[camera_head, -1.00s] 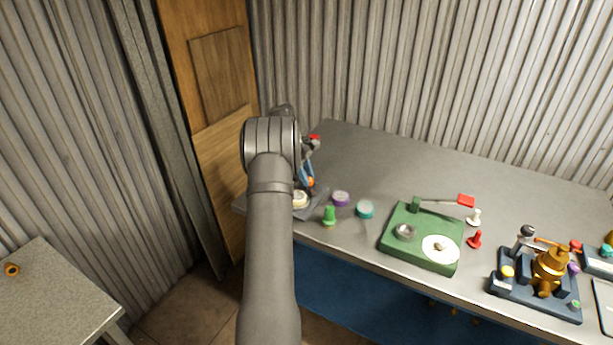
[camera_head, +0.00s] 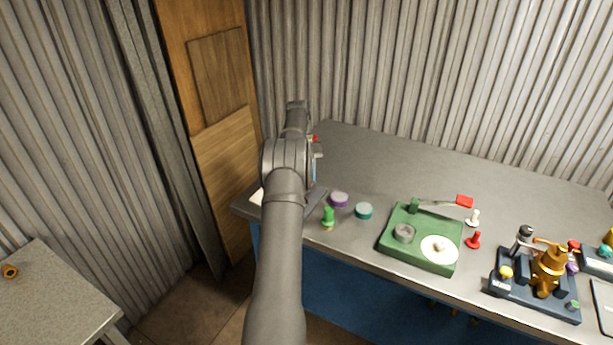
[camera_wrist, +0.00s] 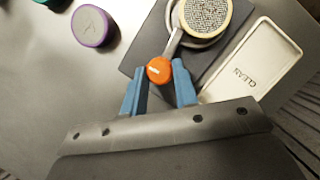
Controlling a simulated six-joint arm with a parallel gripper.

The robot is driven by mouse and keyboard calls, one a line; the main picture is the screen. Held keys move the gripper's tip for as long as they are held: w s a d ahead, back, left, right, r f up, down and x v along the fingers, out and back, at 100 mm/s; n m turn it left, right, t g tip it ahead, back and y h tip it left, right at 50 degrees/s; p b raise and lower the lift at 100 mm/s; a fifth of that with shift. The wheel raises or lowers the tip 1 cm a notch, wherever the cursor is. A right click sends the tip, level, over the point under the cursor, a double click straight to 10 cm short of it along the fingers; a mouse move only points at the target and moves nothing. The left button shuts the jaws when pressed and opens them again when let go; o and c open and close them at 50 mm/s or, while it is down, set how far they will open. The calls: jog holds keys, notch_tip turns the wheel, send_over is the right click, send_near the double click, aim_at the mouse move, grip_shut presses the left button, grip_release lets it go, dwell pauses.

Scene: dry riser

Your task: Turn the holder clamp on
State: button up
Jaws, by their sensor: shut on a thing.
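In the wrist view, my gripper (camera_wrist: 158,70) has its blue fingers shut on the orange knob (camera_wrist: 159,70) at the end of a short grey lever (camera_wrist: 173,43). The lever runs up to a round holder with a speckled face and pale rim (camera_wrist: 207,14). The holder stands on a dark plate (camera_wrist: 152,38), partly cut off by the picture's top edge. In the head view my arm hides the gripper, the knob and most of the holder. Only a small red part (camera_head: 315,138) shows beside my arm. I cannot tell the clamp's on or off position.
A pale tray marked CLEAN (camera_wrist: 252,62) lies right of the plate. A purple-rimmed disc (camera_head: 339,199), teal disc (camera_head: 364,211) and green peg (camera_head: 328,217) stand nearby. Further right are a green fixture (camera_head: 393,247) and a blue fixture with a brass part (camera_head: 548,270). The back of the bench is clear.

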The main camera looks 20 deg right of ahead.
jog(key=shift+m, duration=0.3)
dwell(1.2)
jog(key=o, duration=1)
notch_tip(320, 180, up, 4)
jog(key=shift+r, duration=0.2)
jog(key=s+d+r, duration=0.6)
jog(key=s+d, duration=0.1)
jog(key=s, duration=0.2)
jog(key=shift+d+r, duration=0.15)
jog(key=shift+r, duration=0.15)
jog(key=shift+c, duration=0.2)
